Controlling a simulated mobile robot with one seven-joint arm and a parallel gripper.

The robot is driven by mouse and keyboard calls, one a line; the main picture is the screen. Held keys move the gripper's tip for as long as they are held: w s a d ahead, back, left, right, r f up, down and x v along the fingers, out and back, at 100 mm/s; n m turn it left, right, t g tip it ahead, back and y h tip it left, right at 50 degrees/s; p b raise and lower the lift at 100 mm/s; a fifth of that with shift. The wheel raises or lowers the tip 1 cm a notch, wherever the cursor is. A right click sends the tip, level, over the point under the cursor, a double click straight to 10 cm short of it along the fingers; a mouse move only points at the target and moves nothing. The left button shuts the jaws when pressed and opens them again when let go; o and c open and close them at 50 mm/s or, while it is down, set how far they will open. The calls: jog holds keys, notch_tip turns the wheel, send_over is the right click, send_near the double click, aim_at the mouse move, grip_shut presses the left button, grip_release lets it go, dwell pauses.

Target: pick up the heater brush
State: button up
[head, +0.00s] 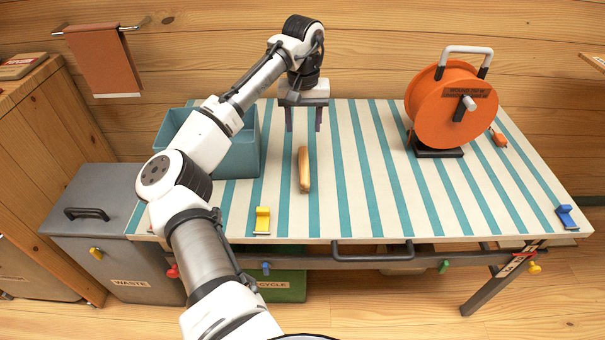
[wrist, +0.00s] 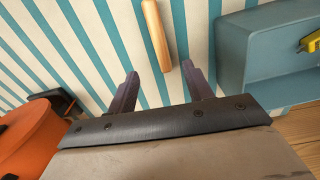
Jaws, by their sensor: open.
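A long narrow wooden piece (head: 304,170), which looks like the heater brush, lies on the striped table (head: 365,190) near its middle. Only its tan wooden body shows; I cannot make out bristles. It also shows in the wrist view as a wooden piece (wrist: 156,35) at the top centre, just beyond the fingertips. My gripper (head: 304,120) points down above the table, behind the wooden piece in the head view. Its two dark fingers are spread, with nothing between them. In the wrist view my gripper (wrist: 160,72) is apart from the wooden piece, which lies roughly in line with the gap.
A teal bin (head: 245,145) stands left of the wooden piece. An orange cable reel (head: 430,110) stands at the right. A yellow clamp (head: 262,220) and a blue clamp (head: 566,216) sit at the front edge. The table between the wooden piece and reel is clear.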

aim_at(304, 163)
notch_tip(304, 163, down, 14)
jog(key=shift+f+p, duration=0.15)
jog(key=shift+p, duration=0.7)
jog(key=c, duration=1.1)
jog(key=shift+d, duration=0.1)
